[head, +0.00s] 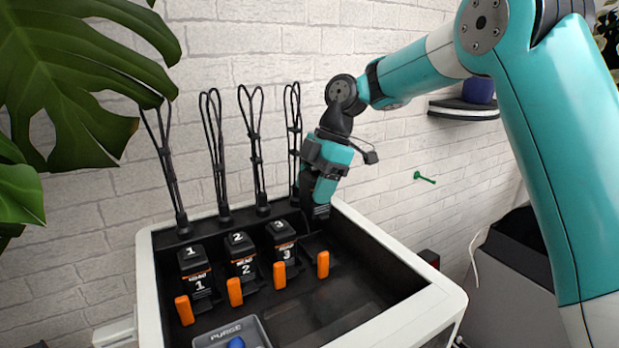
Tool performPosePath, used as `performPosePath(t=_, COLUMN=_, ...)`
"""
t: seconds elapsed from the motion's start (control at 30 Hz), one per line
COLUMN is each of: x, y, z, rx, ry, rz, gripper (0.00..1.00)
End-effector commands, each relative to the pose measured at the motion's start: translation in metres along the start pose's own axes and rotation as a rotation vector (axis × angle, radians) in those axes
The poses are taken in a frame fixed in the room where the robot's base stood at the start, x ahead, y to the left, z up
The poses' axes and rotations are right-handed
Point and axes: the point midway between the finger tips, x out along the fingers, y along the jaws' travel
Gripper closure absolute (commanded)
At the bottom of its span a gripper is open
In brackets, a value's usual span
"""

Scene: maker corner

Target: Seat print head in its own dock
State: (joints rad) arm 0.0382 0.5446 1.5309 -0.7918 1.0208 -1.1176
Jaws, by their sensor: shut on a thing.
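My gripper (321,190) is shut on a dark print head (316,211) at the back right of the dock row, in the head view. The gripper hides most of this print head, and no number shows on it. Print heads 1 (196,272), 2 (242,256) and 3 (284,241) sit in a row to its left. An orange lever (323,264) stands in front of the rightmost dock, below the gripper. I cannot tell whether the held head touches its dock.
Three more orange levers (234,292) stand before the other docks. Several black cable loops (211,120) rise behind the row. A purge tray (233,334) is at the front. A white frame (398,318) surrounds the machine. Plant leaves (85,70) hang at left.

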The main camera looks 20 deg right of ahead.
Motion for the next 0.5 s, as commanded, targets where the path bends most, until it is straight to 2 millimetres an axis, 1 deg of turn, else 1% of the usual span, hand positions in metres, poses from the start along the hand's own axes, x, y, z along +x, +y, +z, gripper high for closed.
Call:
performPosePath(t=0.27, x=0.009, y=-0.001, z=0.008, rx=0.005, ry=0.0, rz=0.003, gripper=0.75)
performPosePath(t=0.5, x=0.025, y=-0.001, z=0.015, rx=0.006, ry=0.0, rz=0.003, gripper=0.75)
